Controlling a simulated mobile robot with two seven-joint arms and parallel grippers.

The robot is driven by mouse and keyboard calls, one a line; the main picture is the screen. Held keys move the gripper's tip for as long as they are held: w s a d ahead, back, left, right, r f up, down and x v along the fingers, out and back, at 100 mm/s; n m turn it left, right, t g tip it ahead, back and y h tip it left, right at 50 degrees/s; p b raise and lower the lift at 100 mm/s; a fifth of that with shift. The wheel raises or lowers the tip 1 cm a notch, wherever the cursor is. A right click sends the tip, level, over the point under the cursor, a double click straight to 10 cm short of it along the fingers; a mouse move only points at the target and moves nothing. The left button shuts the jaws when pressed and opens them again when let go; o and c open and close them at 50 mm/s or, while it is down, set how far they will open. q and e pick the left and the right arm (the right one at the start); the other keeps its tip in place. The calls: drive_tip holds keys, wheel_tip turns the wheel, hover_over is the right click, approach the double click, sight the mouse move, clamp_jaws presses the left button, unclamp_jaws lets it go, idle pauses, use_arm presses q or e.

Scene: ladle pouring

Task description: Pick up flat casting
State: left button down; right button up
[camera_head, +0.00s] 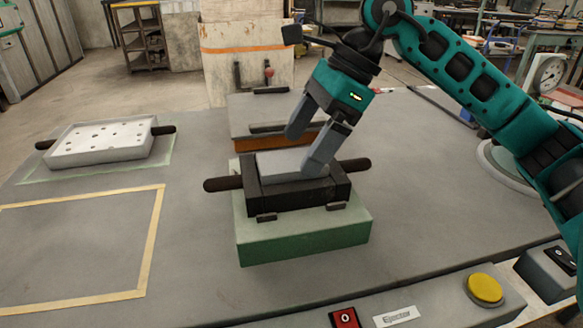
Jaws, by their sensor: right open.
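The flat casting (272,169), a light grey slab, lies in a black mould (262,201) with dark handles at its left and right. The mould sits on a green block with a pale top (305,238). My right gripper (305,151) comes in from the upper right and points down at the casting. Its two grey fingers are apart, one over the far edge and one at the right end of the casting. I cannot tell whether either touches it. The fingers hide the casting's right part. My left gripper is not in view.
A pale tray with holes (100,140) and dark handles stands at the left on a greenish plate. A yellow tape outline (152,240) marks bare table. A grey and orange block (240,124) stands behind the mould. A yellow button (485,288) and a red switch (344,318) are in front.

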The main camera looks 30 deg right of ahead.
drive_tip(key=shift+x, duration=1)
drive_tip(key=shift+s+f, duration=0.1)
drive_tip(key=shift+f, duration=0.05)
drive_tip(key=c, duration=1.3)
